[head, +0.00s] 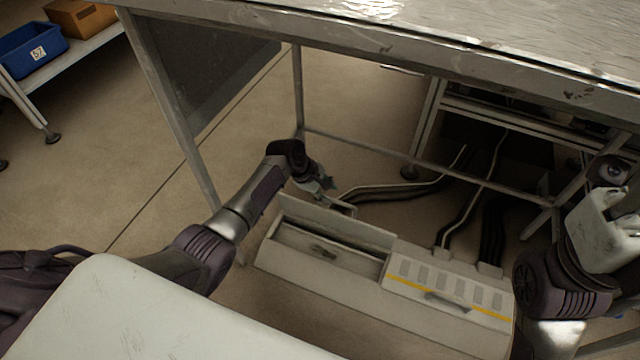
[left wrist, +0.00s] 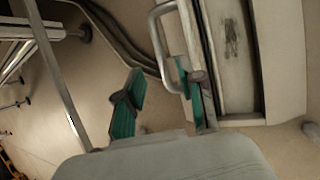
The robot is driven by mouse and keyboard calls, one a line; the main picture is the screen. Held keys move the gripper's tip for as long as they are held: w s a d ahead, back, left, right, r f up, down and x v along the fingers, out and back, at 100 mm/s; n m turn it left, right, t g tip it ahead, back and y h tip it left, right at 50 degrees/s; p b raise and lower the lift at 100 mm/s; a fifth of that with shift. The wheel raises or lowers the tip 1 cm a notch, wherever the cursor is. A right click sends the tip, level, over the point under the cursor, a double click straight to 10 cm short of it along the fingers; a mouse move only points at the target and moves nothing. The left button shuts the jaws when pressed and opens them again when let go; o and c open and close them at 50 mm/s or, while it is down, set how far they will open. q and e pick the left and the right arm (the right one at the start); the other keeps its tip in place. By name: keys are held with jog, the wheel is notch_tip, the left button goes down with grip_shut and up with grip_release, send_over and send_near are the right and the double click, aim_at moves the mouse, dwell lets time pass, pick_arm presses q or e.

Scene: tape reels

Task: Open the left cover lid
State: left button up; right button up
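A long grey box (head: 330,290) stands on the floor under the table. Its left cover lid (head: 335,222) stands raised along the back edge, and the left compartment (head: 325,250) is open with a small item inside, too unclear to name. The lid's handle (left wrist: 163,45) shows in the left wrist view. My left gripper (head: 318,185) is behind the raised lid; in the left wrist view (left wrist: 160,75) its teal-padded fingers are apart, the right one close beside the handle and lid. Whether they touch cannot be told. The right cover lid (head: 445,285) is closed. My right gripper's fingers do not show.
A metal table (head: 450,50) spans above the box, with legs and a crossbar behind it. Cables (head: 400,190) run along the floor to the box. A blue bin (head: 32,50) and a brown box (head: 80,18) sit on a shelf at left. Floor left of the box is clear.

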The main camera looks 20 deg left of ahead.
pick_arm(q)
jog(key=shift+v, duration=2.3)
jog(key=shift+s, duration=0.1)
